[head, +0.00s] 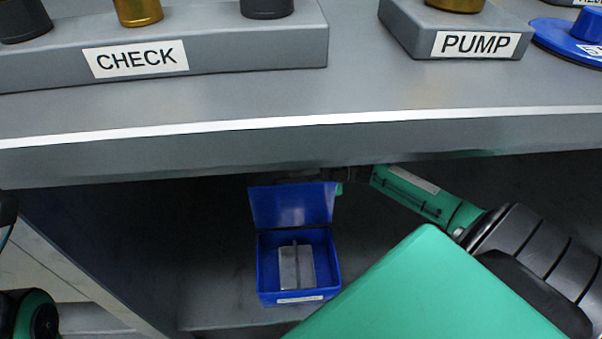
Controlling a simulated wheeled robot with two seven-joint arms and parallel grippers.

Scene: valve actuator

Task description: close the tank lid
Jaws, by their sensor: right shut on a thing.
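A blue box (262,272) stands on the lower shelf under the counter, with a white label on its front that is too small to read. Its blue lid (290,206) is raised upright at the back, so the box is open. A grey block (297,268) lies inside it. My right gripper (338,178) is at the lid's upper right corner, shut on the lid's edge. Its fingers are small, dark and partly hidden under the counter edge. My left gripper is out of view; only part of my left arm shows at the lower left.
The grey counter (240,105) with its front edge hangs over the shelf. On it are a CHECK block (230,45), a PUMP block (425,30) and a blue round lid with a knob (560,38). The shelf (210,270) left of the box is clear.

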